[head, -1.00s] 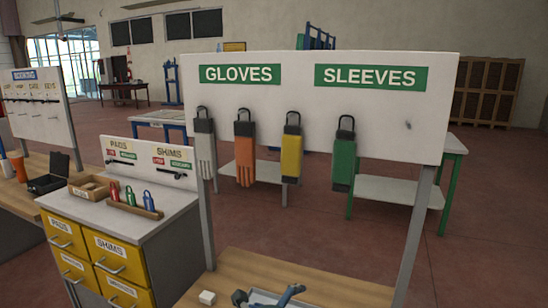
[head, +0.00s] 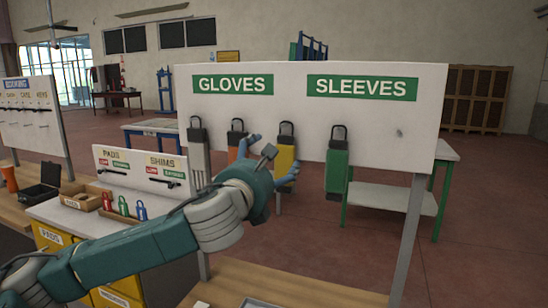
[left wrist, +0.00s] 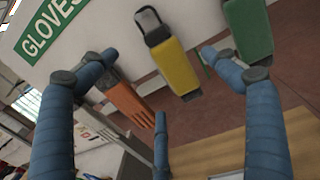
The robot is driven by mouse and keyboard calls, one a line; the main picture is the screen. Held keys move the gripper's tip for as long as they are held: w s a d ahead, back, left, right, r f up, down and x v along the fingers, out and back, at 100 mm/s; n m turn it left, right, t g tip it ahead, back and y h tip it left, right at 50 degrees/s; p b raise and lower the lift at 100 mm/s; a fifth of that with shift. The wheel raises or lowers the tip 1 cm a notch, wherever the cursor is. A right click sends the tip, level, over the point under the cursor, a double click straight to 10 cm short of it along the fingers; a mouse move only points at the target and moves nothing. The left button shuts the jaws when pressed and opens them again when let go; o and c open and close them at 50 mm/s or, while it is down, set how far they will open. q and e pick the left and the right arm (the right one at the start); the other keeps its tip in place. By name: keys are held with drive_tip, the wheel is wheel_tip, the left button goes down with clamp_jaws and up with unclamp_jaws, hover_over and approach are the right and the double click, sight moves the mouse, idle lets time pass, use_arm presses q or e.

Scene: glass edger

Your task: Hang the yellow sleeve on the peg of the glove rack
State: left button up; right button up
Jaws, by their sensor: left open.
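The yellow sleeve (head: 285,157) hangs by a dark loop near the middle of the white rack board (head: 300,122), under the gap between the GLOVES and SLEEVES signs. My left gripper (head: 276,155) is open in front of it and hides part of it. In the left wrist view the yellow sleeve (left wrist: 176,66) shows between the spread blue fingers (left wrist: 160,56), not gripped. A small bare peg (head: 399,132) shows on the right of the board, under SLEEVES. My right gripper is not in view.
The orange glove (head: 233,152) hangs close on the left of the yellow sleeve, a grey glove (head: 197,160) further left, and the green sleeve (head: 337,170) to the right. A bench (head: 290,285) lies below the board. A PADS and SHIMS stand (head: 140,170) is at the left.

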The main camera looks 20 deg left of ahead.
sight(279, 148)
use_arm(q)
drive_tip(key=w+p, duration=0.2)
drive_tip(key=w, duration=0.7)
drive_tip(key=shift+w+a, duration=0.2)
drive_tip(key=shift+w, duration=0.05)
drive_tip(key=c, duration=1.2)
drive_tip(key=shift+r+p, duration=0.55)
drive_tip(key=shift+p, duration=0.5)
drive_tip(key=shift+c, duration=0.3)
drive_tip(key=shift+s, duration=0.1)
